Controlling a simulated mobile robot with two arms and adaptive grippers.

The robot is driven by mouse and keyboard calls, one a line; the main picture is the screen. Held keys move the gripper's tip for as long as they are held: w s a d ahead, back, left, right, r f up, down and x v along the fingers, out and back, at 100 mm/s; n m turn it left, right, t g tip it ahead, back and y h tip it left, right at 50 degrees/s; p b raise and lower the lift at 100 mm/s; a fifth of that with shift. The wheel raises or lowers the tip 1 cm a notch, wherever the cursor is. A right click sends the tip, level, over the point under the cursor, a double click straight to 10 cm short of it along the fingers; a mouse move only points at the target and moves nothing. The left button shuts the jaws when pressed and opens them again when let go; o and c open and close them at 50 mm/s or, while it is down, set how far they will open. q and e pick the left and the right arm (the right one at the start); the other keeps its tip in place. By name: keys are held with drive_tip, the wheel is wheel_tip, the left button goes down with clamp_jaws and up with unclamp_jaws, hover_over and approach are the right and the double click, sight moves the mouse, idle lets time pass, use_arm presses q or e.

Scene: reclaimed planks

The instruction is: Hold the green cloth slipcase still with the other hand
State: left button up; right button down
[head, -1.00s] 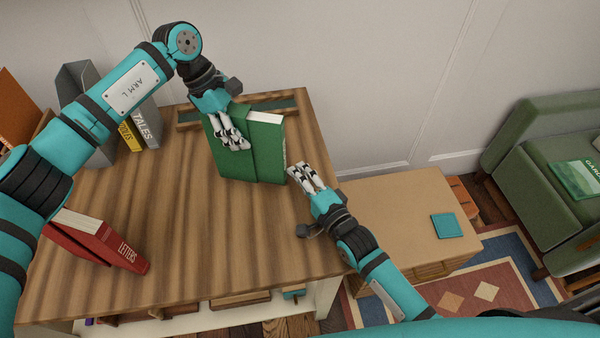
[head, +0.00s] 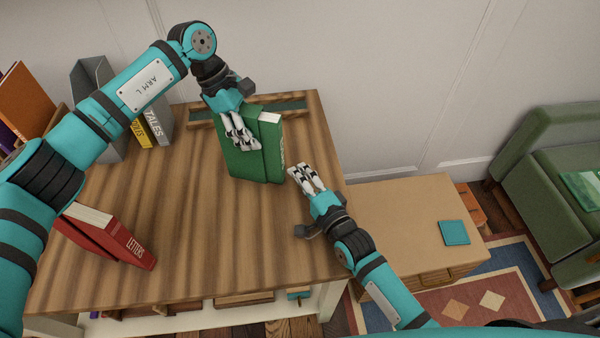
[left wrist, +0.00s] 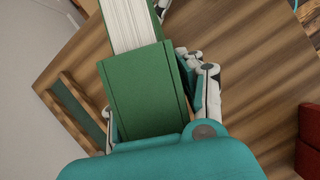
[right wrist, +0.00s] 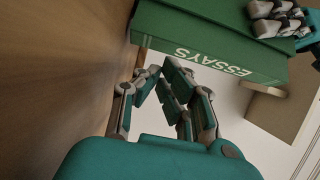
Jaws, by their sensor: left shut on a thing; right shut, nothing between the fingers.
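The green cloth slipcase (head: 240,164) stands upright near the back right of the plank table, with a green book (head: 272,150) sticking out of its right side. The book's pale page edges show on top, and its spine reads ESSAYS in the right wrist view (right wrist: 215,62). My left gripper (head: 240,142) is shut on the slipcase from above; the left wrist view also shows the slipcase (left wrist: 145,90) between its fingers. My right gripper (head: 300,172) is shut and empty, just right of the book's spine and apart from it.
A red LETTERS book (head: 128,247) leans at the front left of the table (head: 190,215). Grey and yellow books (head: 150,128) and a grey holder stand at the back left. A shallow wooden tray (head: 293,109) lies behind the slipcase. A lower cabinet (head: 400,212) stands to the right.

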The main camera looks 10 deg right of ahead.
drive_tip(key=shift+s+d, duration=0.25)
drive_tip(key=shift+d, duration=0.3)
drive_tip(key=shift+s+d, duration=0.2)
drive_tip(key=shift+d, duration=0.35)
drive_tip(key=v, duration=0.9)
drive_tip(key=shift+s+d, duration=0.1)
drive_tip(key=shift+s, duration=0.1)
drive_tip(key=shift+s+f+m+h, duration=0.15)
drive_tip(key=shift+s+h, duration=0.1)
drive_tip(key=shift+s, duration=0.35)
drive_tip(key=shift+s+f+m+h, duration=0.15)
drive_tip(key=shift+s+h, duration=0.1)
drive_tip(key=shift+s, duration=0.35)
approach(284, 171)
drive_tip(key=w+d, duration=0.2)
drive_tip(key=w, duration=0.2)
drive_tip(key=shift+w+d, duration=0.3)
drive_tip(key=shift+d, duration=0.1)
drive_tip(key=shift+w+a, duration=0.3)
drive_tip(key=shift+a, duration=0.25)
drive_tip(key=shift+w+a, duration=0.3)
drive_tip(key=shift+a, duration=0.3)
drive_tip(key=shift+w+a, duration=0.3)
drive_tip(key=shift+a, duration=0.35)
drive_tip(key=shift+a, duration=0.1)
drive_tip(key=shift+w+a, duration=0.3)
drive_tip(key=shift+a, duration=0.5)
